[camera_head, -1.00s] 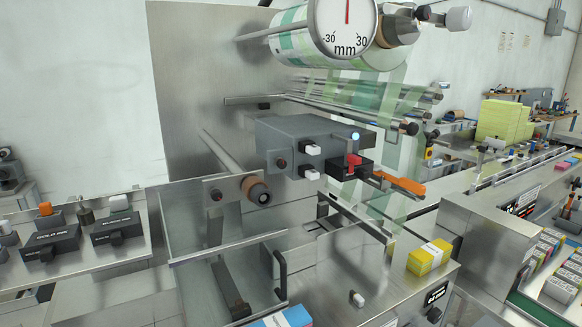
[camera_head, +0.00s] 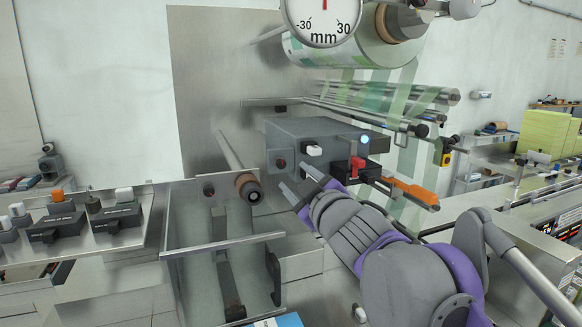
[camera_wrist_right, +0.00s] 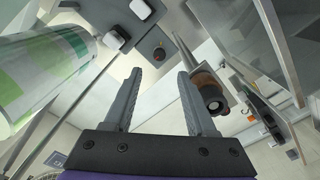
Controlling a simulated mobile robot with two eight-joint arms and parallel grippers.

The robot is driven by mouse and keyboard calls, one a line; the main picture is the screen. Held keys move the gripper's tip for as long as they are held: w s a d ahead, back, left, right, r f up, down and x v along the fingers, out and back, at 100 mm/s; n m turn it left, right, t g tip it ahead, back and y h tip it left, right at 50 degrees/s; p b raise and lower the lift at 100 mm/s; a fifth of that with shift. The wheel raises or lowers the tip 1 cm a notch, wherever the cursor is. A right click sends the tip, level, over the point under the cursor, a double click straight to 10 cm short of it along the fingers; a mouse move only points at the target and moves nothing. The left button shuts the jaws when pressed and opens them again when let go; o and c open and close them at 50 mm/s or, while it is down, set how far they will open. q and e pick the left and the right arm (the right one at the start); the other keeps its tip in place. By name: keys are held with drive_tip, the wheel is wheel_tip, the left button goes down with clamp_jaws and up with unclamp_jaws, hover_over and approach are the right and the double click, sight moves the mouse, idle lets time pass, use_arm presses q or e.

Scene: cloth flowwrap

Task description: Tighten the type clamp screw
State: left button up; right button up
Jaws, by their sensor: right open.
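The grey machine box (camera_head: 300,135) is on the upright steel plate. Its front has a white square knob (camera_head: 312,150), a dark round knob (camera_head: 281,164) and a black block with a red lever (camera_head: 357,165). No label shows which of these is the type clamp screw. My right gripper (camera_head: 295,180) is in front of the box, below the dark knob, open and empty. In the right wrist view the dark knob (camera_wrist_right: 160,53) lies beyond and between the open fingertips (camera_wrist_right: 158,75), apart from them. My left gripper is out of view.
A brown-ended roller (camera_head: 250,190) juts out just left of my right gripper, and close to the right finger in the wrist view (camera_wrist_right: 212,95). An orange handle (camera_head: 410,193) is right of the box. A clear guard panel (camera_head: 200,255) stands below. A film roll (camera_head: 350,50) hangs above.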

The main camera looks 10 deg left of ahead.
sight(282, 165)
drive_tip(key=p+x, duration=0.1)
drive_tip(key=x, duration=0.7)
drive_tip(key=shift+w, duration=0.1)
clamp_jaws()
